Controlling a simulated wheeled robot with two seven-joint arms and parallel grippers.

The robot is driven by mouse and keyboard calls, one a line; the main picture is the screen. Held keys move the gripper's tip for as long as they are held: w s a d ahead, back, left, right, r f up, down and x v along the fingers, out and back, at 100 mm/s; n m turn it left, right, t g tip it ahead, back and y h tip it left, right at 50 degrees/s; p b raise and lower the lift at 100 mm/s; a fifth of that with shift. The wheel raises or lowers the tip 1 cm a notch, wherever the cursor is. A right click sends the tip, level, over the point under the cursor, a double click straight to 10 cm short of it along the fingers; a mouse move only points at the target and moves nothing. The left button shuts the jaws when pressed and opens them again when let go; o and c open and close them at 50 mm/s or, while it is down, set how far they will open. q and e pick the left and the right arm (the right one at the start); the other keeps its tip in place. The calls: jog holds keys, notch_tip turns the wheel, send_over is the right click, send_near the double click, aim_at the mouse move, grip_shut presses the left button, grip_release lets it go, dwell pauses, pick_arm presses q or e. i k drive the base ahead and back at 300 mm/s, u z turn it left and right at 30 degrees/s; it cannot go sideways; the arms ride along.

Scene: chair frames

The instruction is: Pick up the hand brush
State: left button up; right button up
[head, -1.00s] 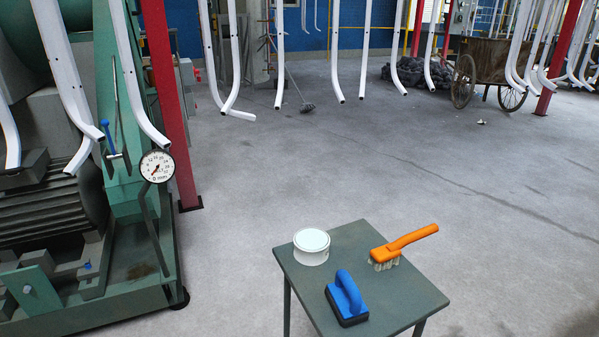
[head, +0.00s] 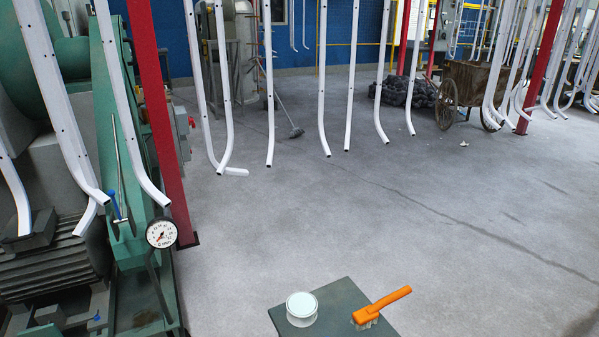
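The hand brush (head: 384,305) has an orange handle and pale bristles. It rests bristles down near the right edge of a small grey-green table (head: 338,294) at the bottom of the head view. Its handle points up and right, past the table's edge. The lower part of the table is cut off by the frame. Neither of my grippers shows in the head view.
A white round tin (head: 301,308) stands on the table left of the brush. A green machine with a dial gauge (head: 161,233) stands at the left. White bent tubes (head: 269,90) hang across the back. The floor between is clear.

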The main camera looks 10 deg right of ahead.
aim_at(362, 318)
jog(key=u, duration=0.1)
jog(key=k, duration=0.95)
jog(key=z, duration=0.7)
jog(key=i, duration=1.15)
jog(key=u, duration=0.55)
